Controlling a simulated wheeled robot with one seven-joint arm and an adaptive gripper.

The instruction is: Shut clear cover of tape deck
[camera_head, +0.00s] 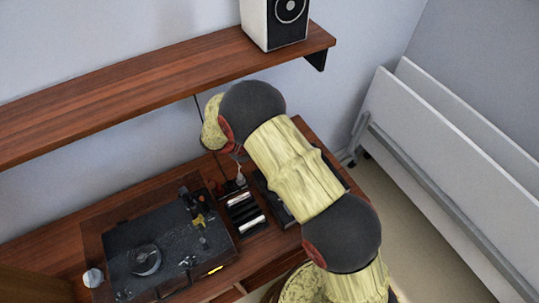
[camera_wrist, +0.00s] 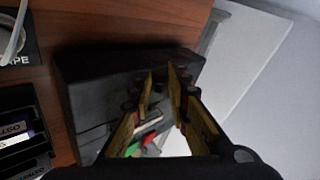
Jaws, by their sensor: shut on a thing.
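The tape deck (camera_wrist: 90,65) is a dark box on the wooden surface in the wrist view. In the head view only part of the tape deck (camera_head: 276,203) shows beside my arm. My gripper (camera_wrist: 160,78) is over the deck, its fingertips close together with a narrow gap. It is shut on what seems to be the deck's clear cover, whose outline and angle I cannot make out. Red, green and pale parts show between the finger bases. My arm hides most of the deck and the gripper in the head view.
A cassette rack (camera_head: 245,214) stands left of the deck, and a turntable (camera_head: 165,250) lies further left. A wooden shelf (camera_head: 110,100) with a speaker (camera_head: 272,22) is above. White folded panels (camera_head: 450,170) lean at the right.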

